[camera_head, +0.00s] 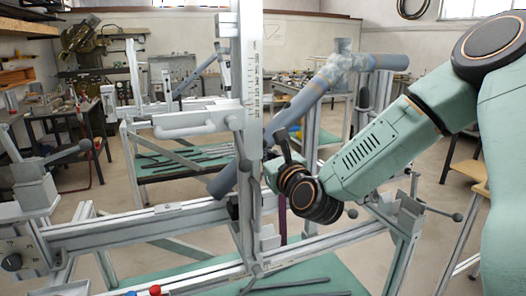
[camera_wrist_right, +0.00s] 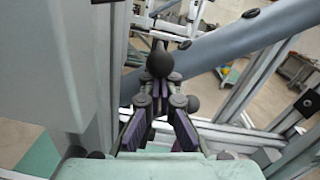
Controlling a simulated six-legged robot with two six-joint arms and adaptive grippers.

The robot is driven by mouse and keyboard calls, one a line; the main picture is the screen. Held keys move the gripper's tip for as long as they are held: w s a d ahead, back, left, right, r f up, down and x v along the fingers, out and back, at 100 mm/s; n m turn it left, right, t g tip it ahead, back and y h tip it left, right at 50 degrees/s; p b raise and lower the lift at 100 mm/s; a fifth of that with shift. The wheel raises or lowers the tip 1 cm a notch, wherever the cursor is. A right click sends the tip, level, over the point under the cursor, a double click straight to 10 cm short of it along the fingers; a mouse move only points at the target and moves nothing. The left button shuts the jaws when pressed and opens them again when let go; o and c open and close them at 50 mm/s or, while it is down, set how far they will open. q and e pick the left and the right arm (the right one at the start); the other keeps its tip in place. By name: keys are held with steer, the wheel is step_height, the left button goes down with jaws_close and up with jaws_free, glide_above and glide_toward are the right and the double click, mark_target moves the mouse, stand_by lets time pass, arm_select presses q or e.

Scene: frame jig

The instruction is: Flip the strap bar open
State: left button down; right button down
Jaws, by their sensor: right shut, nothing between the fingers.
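A light-grey bent bar (camera_head: 195,126) sticks out to the left from the tall white post (camera_head: 250,75) of the jig. It may be the strap bar, but I cannot tell for certain. A blue-grey tube frame (camera_head: 313,95) runs slanting behind the post. My right gripper (camera_wrist_right: 160,103) is shut and empty. In the wrist view a black ball knob (camera_wrist_right: 160,62) shows just beyond its fingertips; I cannot tell whether they touch. In the head view the right wrist is beside the post, and its fingers are mostly hidden. My left gripper is not in view.
The jig's horizontal rail (camera_head: 130,229) crosses low in front. Clamps with ball-ended levers stand at the left (camera_head: 37,188) and right (camera_head: 412,207). A green shelf (camera_head: 325,275) with dark rods lies below. Workbenches and another jig stand behind.

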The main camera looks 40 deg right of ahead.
steer(key=shift+r+g+p, duration=0.3)
steer(key=shift+r+p, duration=0.35)
steer(key=shift+p, duration=0.3)
steer(key=shift+s+f, duration=0.1)
